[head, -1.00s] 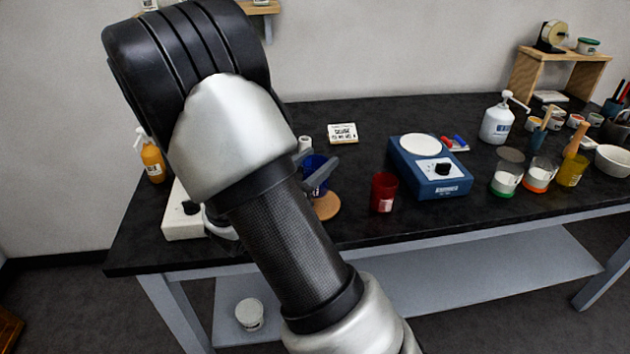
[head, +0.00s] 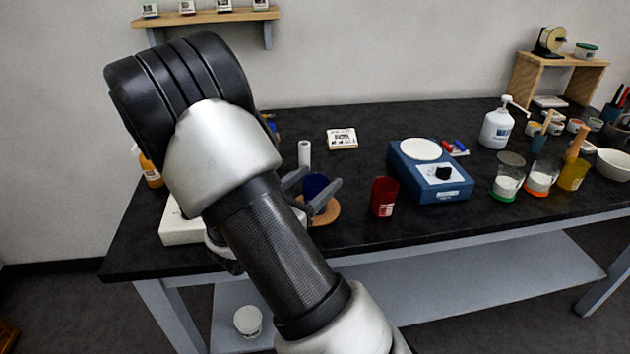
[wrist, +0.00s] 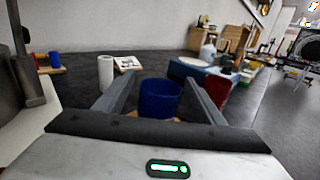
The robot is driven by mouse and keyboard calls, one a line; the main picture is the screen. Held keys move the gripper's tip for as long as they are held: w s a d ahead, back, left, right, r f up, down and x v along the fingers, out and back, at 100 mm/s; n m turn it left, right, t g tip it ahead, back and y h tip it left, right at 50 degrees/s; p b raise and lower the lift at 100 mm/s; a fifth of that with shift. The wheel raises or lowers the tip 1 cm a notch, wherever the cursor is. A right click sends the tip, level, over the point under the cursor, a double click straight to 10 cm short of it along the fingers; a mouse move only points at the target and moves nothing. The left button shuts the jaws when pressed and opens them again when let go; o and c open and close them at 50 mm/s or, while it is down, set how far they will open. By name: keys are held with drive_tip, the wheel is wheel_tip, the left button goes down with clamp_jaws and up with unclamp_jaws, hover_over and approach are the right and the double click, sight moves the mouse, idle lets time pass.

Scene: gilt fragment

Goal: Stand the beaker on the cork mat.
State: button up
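The blue beaker (head: 315,187) is upright between the two grey fingers of my gripper (head: 322,177). The near finger hides part of the beaker's lower side.
A red beaker (head: 384,197) stands close on the right, before a blue stirrer (head: 430,171). A white roll (head: 304,154) stands behind the mat. A white device (head: 181,224) is on the left. The bench's front edge is near.

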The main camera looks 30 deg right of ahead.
drive_tip(key=shift+r, duration=0.15)
drive_tip(key=shift+s+a, duration=0.15)
drive_tip(key=shift+a, duration=0.15)
drive_tip(key=p+v, duration=0.1)
drive_tip(key=v, duration=1)
drive_tip(key=shift+r, duration=0.1)
drive_tip(key=s+d+r+m+g+y, duration=0.2)
drive_tip(key=s+d+m+g+y, duration=0.1)
drive_tip(key=s+m+g, duration=0.3)
drive_tip(key=s+d+r+m+g+y, duration=0.2)
drive_tip(key=s+d+m+g+y, duration=0.15)
drive_tip(key=s+m, duration=0.5)
drive_tip(key=s+a+r+m+t+y, duration=0.3)
drive_tip(key=a+r+m+t+y, duration=0.3)
drive_tip(key=a+r+m+y, duration=0.2)
drive_tip(key=a+m+y, duration=0.1)
drive_tip(key=a, duration=0.1)
drive_tip(key=shift+a, duration=0.35)
